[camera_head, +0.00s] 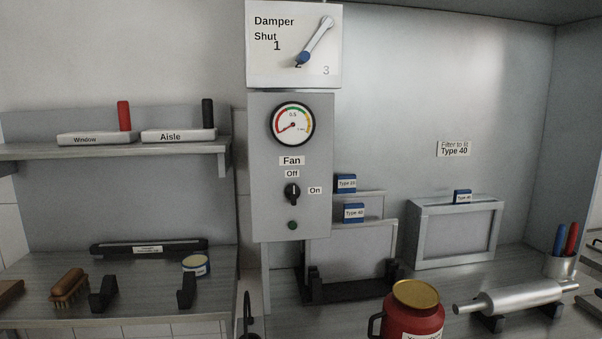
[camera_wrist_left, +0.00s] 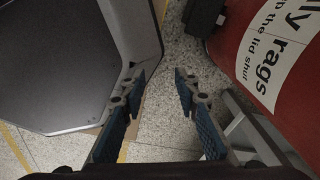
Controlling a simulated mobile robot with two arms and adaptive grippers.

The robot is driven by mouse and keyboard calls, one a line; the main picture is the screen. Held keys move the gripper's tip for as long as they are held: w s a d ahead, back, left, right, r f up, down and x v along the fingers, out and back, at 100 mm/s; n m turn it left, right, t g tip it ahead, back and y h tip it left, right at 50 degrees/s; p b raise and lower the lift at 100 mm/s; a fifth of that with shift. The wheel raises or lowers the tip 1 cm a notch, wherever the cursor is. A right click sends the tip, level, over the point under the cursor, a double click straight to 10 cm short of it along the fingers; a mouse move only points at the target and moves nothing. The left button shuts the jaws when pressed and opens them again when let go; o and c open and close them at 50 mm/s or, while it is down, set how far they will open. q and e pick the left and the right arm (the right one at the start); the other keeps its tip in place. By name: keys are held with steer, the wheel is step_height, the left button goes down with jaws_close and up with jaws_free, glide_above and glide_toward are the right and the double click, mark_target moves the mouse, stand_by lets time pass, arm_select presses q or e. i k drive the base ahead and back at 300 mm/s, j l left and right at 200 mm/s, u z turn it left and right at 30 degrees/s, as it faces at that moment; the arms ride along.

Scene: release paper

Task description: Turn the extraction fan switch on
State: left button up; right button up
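The fan switch (camera_head: 292,193) is a black rotary knob on the grey fan panel (camera_head: 262,215) in the head view. Its white mark points up at the "Off" label (camera_head: 292,174). The "On" label (camera_head: 315,190) is to its right. A dark green, apparently unlit lamp (camera_head: 292,225) sits below the knob. The round gauge (camera_head: 292,124) above has its needle at the low left end. My left gripper (camera_wrist_left: 159,77) is open and empty in the left wrist view, above a speckled floor and away from the switch. Neither gripper shows in the head view.
A damper box (camera_head: 270,70) with a lever is above the panel. A red can (camera_head: 412,315) and a metal roller (camera_head: 515,297) stand on the right counter. Filters stand behind. A red bin (camera_wrist_left: 275,60) is beside my left gripper. Space before the switch looks clear.

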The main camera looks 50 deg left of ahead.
mark_target(292, 191)
steer(key=u, duration=1.6)
